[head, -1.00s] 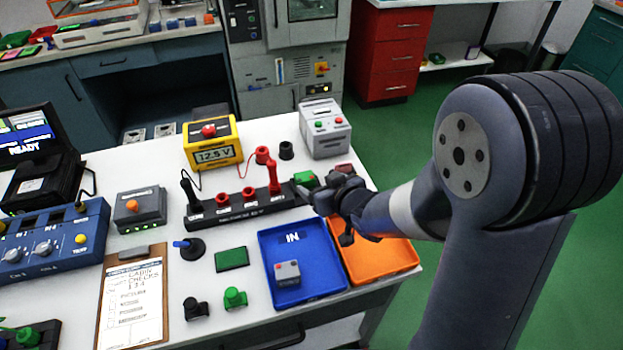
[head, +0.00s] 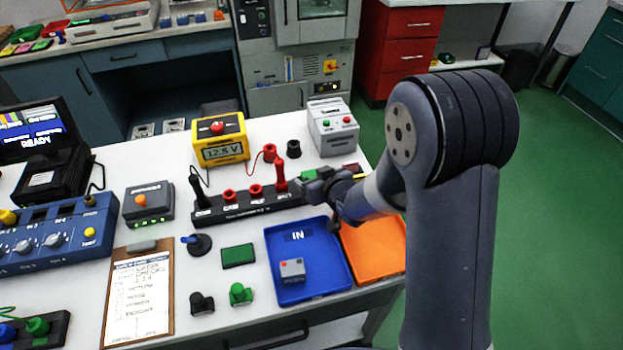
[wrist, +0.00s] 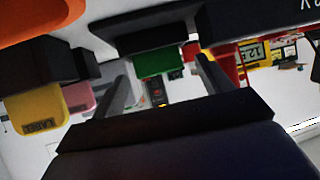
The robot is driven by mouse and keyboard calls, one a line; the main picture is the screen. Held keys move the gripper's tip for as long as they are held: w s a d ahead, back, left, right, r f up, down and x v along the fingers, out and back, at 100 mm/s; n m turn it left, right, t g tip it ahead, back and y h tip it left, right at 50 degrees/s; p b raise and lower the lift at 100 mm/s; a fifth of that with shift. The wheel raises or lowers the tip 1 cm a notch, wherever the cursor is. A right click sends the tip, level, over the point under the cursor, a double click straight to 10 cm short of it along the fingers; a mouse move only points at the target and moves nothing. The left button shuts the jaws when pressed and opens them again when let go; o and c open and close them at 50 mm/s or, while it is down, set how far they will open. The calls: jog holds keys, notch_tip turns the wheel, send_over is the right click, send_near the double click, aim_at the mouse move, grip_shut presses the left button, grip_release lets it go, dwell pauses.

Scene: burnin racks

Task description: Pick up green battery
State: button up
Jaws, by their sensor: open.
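A green block (head: 311,177), which looks like the green battery, is at the right end of the black socket strip (head: 228,212), partly hidden by my gripper (head: 322,188). In the wrist view a green block (wrist: 158,62) shows between and beyond my two open fingers (wrist: 168,80), with a dark body against it. The fingers look empty. I cannot tell whether they touch the block. Yellow (wrist: 35,112) and pink (wrist: 80,97) blocks show left of the fingers in the wrist view.
A blue tray (head: 338,262) holding a small grey block (head: 292,271) and an orange tray (head: 378,262) lie in front of my gripper. A grey box (head: 332,128) and yellow meter (head: 216,140) stand behind. A flat green pad (head: 238,256) lies left of the blue tray.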

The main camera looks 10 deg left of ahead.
jog(key=shift+c, duration=0.4)
jog(key=c, duration=1.1)
jog(key=shift+r, duration=0.1)
